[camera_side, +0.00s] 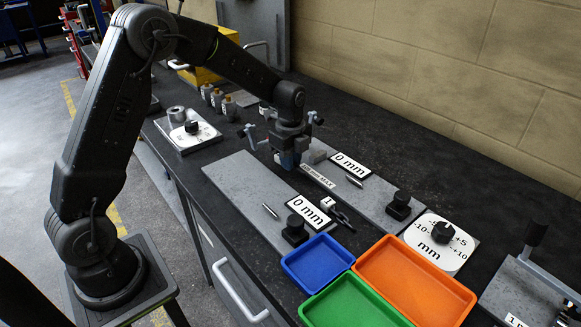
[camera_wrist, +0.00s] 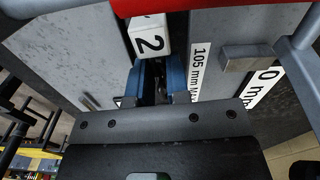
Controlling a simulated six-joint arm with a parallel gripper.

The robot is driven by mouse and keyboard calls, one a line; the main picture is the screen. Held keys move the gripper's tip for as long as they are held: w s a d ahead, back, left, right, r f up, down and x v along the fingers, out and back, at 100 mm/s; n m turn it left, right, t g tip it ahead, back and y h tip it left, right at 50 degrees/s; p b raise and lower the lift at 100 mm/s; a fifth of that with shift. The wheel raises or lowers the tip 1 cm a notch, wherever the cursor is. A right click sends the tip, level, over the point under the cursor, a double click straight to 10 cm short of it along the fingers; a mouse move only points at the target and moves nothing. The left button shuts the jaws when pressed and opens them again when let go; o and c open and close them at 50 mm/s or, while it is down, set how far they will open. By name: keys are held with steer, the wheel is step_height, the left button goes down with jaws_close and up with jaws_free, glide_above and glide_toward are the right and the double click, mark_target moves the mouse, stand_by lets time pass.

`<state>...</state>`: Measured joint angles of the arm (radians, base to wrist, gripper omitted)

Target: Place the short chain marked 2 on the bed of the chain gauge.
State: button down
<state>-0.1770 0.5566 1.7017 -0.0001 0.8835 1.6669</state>
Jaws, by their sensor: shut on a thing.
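My gripper (camera_side: 290,160) hangs over the middle of the bench. In the wrist view its blue fingers (camera_wrist: 155,82) are shut on the short chain marked 2, whose white tag (camera_wrist: 150,38) shows just past the fingertips. The dark links between the fingers are mostly hidden. A long grey plate with a strip reading 105 mm MAX (camera_side: 318,175) and a 0 mm sign (camera_side: 350,165) appears to be the chain gauge. It lies beside and below my gripper; the strip also shows in the wrist view (camera_wrist: 196,70). Contact between chain and gauge cannot be told.
A second grey plate (camera_side: 240,185) with a 0 mm sign (camera_side: 311,212) lies in front. A white-tagged dark chain (camera_side: 342,216) lies between the plates. Blue (camera_side: 318,262), orange (camera_side: 415,280) and green (camera_side: 355,303) trays and a white dial (camera_side: 440,258) stand at the right.

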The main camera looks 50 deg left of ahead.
steer(key=shift+f, duration=1.2)
steer(key=shift+f, duration=0.15)
steer(key=c, duration=1.1)
jaws_free()
